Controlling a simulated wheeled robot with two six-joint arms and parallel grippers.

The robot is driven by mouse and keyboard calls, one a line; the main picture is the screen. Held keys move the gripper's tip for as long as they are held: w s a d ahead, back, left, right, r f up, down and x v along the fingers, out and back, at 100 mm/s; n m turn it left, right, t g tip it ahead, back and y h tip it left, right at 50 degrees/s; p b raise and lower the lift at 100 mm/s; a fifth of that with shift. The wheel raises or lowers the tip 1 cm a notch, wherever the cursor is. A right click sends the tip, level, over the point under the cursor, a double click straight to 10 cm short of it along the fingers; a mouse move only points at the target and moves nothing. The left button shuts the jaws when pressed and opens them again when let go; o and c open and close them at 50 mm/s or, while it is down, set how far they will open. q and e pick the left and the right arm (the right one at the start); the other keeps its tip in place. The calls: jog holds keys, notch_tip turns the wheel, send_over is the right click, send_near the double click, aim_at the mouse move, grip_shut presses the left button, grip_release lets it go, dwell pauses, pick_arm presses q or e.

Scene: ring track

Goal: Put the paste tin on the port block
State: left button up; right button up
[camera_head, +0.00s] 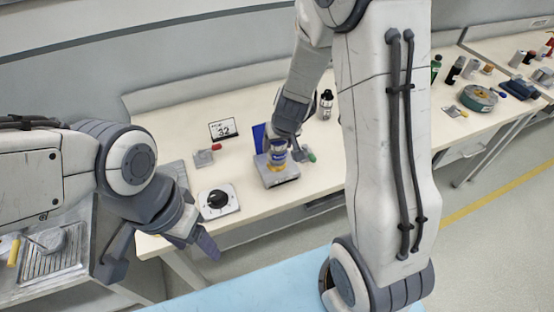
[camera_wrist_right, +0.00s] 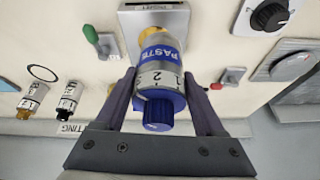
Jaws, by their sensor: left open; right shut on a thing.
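The paste tin (camera_head: 277,158) is a blue and white cylinder with yellow bands. It also shows in the right wrist view (camera_wrist_right: 160,72), with PASTE printed on it. My right gripper (camera_wrist_right: 158,92) is shut on it, with one finger on each side. The port block (camera_head: 283,179) is a grey block on the bench, directly below the tin in the head view. Its labelled edge shows behind the tin in the wrist view (camera_wrist_right: 180,10). I cannot tell whether the tin touches the block. My left gripper (camera_head: 158,252) is open and empty, off the bench's front left corner.
A dial plate (camera_head: 230,207) lies left of the block. A red-handled part (camera_head: 204,158) and a green-handled part (camera_head: 311,156) flank it. My right arm hides part of the bench.

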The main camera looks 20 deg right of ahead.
jog(key=s+d+r+p, duration=0.1)
jog(key=d+r, duration=0.4)
jog(key=d, duration=0.6)
jog(key=shift+h, duration=0.3)
jog(key=w+a+f, duration=0.1)
jog(key=a+f, duration=0.1)
jog(key=a, duration=0.1)
jog(key=w+a+f, duration=0.1)
jog(key=a+f, duration=0.1)
jog(key=a, duration=0.1)
jog(key=w+a+f, duration=0.2)
jog(key=a, duration=0.2)
jog(key=shift+f+p, duration=0.35)
jog(key=shift+p, duration=0.05)
notch_tip(320, 180, down, 4)
jog(key=b, duration=0.4)
jog(key=shift+f, duration=0.25)
jog(key=o, duration=1.5)
jog(key=shift+r, duration=0.1)
